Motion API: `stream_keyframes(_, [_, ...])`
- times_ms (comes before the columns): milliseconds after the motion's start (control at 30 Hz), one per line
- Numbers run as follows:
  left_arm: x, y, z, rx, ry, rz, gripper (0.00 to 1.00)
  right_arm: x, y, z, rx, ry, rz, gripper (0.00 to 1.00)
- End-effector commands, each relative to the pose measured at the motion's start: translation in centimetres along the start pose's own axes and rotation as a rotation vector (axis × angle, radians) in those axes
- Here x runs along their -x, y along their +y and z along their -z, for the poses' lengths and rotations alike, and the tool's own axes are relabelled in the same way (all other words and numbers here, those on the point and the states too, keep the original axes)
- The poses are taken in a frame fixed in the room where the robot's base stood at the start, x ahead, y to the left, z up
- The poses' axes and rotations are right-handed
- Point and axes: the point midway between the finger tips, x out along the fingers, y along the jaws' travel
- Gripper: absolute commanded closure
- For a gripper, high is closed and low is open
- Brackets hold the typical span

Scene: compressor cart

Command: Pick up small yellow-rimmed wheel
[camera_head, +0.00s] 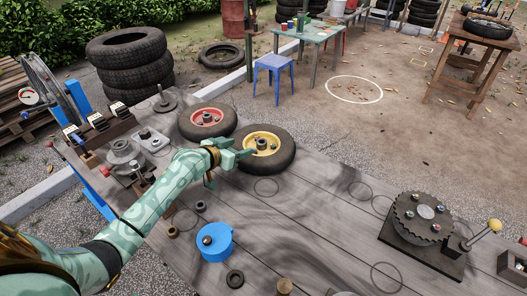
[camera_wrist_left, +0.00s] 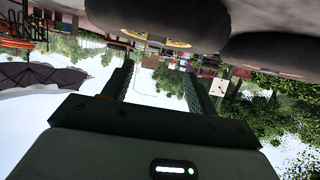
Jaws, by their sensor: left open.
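The small yellow-rimmed wheel (camera_head: 282,159) lies flat on the wooden table near its far edge, black tyre around a yellow hub. My left gripper (camera_head: 228,166) is open and empty, just left of this wheel in the head view. One finger appears close to the tyre's left side; I cannot tell if it touches. In the left wrist view, which looks upside down, the two fingers (camera_wrist_left: 157,70) are spread with nothing between them. The yellow-rimmed wheel (camera_wrist_left: 150,18) shows there at the top edge, partly cut off. My right gripper is not in view.
A red-rimmed wheel (camera_head: 207,120) lies close to the left of the yellow-rimmed one. A blue round container (camera_head: 215,243) stands nearer on the table. A gear fixture (camera_head: 423,219) with a lever is at the right. Metal parts crowd the left edge. The table's middle is mostly clear.

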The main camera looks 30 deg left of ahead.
Motion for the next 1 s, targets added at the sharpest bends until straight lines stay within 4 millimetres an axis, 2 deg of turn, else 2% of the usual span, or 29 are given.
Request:
stream_keyframes(33, [-1.6, 0.1, -0.7, 0.005, -0.002, -0.001, 0.42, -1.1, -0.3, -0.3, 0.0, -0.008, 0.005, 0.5])
stream_keyframes(133, [-3.6, 0.1, -0.6, 0.004, -0.003, -0.001, 0.42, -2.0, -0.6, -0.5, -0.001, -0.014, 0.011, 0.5])
stream_keyframes(367, [-5.7, 0.2, -0.3, 0.001, -0.001, -0.001, 0.42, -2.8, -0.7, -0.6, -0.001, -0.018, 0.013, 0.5])
stream_keyframes(633, [-9.8, 0.9, -1.2, 0.001, -0.004, 0.0, 0.42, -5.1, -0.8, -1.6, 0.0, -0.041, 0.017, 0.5])
stream_keyframes(733, [-10.5, 0.8, -1.0, 0.0, -0.003, 0.0, 0.42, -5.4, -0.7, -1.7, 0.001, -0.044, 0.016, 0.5])
stream_keyframes(967, [-10.5, 0.8, -0.7, -0.001, -0.001, 0.0, 0.42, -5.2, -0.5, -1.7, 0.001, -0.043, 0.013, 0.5])
stream_keyframes(1000, [-10.5, 0.8, -0.7, -0.001, -0.001, 0.0, 0.53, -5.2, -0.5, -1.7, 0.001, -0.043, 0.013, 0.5])
